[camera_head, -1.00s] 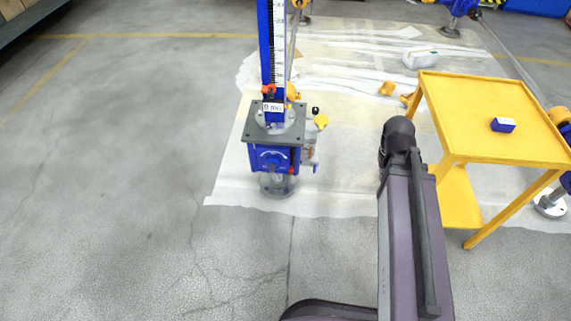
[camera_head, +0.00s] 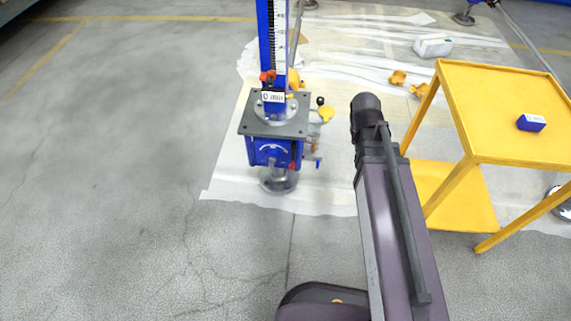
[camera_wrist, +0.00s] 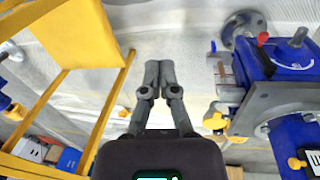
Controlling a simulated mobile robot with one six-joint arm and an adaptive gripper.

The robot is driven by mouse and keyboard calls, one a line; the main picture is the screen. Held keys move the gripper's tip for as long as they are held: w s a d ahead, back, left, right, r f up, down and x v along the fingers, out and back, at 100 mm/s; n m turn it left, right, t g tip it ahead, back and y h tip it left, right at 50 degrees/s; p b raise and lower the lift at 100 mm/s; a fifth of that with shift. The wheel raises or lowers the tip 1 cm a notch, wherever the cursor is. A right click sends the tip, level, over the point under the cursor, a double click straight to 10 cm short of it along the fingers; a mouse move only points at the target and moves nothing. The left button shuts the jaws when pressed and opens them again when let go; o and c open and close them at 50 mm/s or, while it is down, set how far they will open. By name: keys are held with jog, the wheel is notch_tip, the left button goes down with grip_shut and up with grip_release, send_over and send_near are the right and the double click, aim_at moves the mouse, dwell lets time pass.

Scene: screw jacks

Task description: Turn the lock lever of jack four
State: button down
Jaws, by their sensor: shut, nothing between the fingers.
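A blue screw jack (camera_head: 275,152) with a grey top plate (camera_head: 262,128), a tall scale column and a "0 mm" tag stands on the floor sheet. In the wrist view the jack (camera_wrist: 262,72) is tipped at the right, with a red knob (camera_wrist: 263,38) and yellow part (camera_wrist: 215,122). My gripper (camera_wrist: 152,68) is shut and empty, apart from the jack on its left in that view.
A yellow table (camera_head: 505,110) with a blue-and-white block (camera_head: 531,122) stands to the right of my arm. Yellow pieces (camera_head: 398,77) and a white box (camera_head: 433,46) lie on the sheet behind. The grey floor at left is clear.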

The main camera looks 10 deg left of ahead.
jog(key=w+a+f+t+h+b, duration=0.1)
jog(key=w+a+f+b, duration=0.1)
jog(key=a+f+b, duration=0.3)
jog(key=w+a+f+h+b, duration=0.1)
jog(key=w+a+f+b, duration=0.25)
jog(key=a, duration=0.45)
jog(key=t+h+b, duration=0.1)
jog(key=t+b, duration=0.2)
jog(key=b, duration=0.6)
send_near(293, 158)
jog(key=s+a, duration=0.3)
jog(key=shift+s+d+f, duration=0.1)
jog(key=shift+d, duration=0.05)
jog(key=shift+f, duration=0.15)
jog(key=b+x, duration=0.8)
jog(key=x, duration=0.2)
